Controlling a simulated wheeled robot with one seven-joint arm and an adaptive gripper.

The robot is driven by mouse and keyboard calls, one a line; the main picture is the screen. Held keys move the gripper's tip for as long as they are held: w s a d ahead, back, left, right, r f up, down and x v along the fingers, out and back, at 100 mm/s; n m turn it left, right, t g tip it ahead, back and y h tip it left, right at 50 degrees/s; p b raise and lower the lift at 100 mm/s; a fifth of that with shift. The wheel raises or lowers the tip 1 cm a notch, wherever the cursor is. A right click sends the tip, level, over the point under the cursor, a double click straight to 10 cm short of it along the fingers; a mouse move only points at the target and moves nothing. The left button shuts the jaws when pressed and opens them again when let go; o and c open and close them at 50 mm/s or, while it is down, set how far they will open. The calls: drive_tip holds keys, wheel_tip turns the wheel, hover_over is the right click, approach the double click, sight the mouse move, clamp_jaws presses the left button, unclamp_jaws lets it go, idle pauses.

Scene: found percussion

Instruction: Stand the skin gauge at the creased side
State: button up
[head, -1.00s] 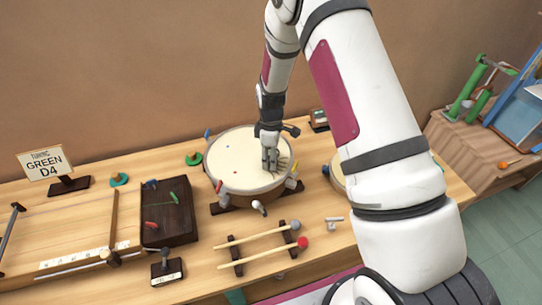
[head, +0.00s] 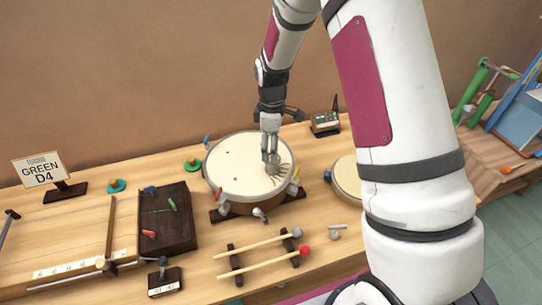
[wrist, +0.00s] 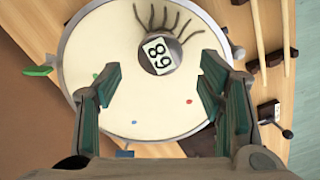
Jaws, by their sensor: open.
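The round drum (head: 238,170) has a pale skin with dark creases (head: 284,168) fanning out on its right side. In the wrist view the skin (wrist: 140,105) fills the middle, with the curved creases (wrist: 170,20) near the top. The skin gauge (wrist: 158,56), a small round dark piece with a white number label, stands on the skin at the inner end of the creases. My gripper (wrist: 160,82) is open, its fingers apart with nothing gripped between them. In the head view my gripper (head: 270,158) is over the drum's right half and partly hides the gauge.
Tuning lugs ring the drum. Two mallets (head: 258,245) lie on a rack in front. A second drum (head: 347,180) is at right, partly behind my arm. A dark box with pegs (head: 165,222) and a GREEN D4 sign (head: 42,172) stand left. A small device (head: 325,122) sits behind.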

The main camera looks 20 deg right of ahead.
wheel_tip(320, 180, up, 4)
drive_tip(key=shift+r+b, duration=0.15)
drive_tip(key=shift+b, duration=0.15)
drive_tip(key=s+r+m+t, duration=0.1)
drive_tip(key=s+r+m, duration=0.3)
drive_tip(key=r, duration=0.5)
drive_tip(key=s+r+m+t, duration=0.1)
drive_tip(key=s+r, duration=0.4)
drive_tip(key=r, duration=0.3)
drive_tip(key=s+r+m+t, duration=0.1)
drive_tip(key=s+r+m, duration=0.2)
drive_tip(key=s, duration=0.6)
drive_tip(key=s+r+m+t, duration=0.2)
drive_tip(key=s+r+m, duration=0.2)
drive_tip(key=s, duration=0.5)
drive_tip(key=shift+r+m+t, duration=0.3)
drive_tip(key=shift+r, duration=0.05)
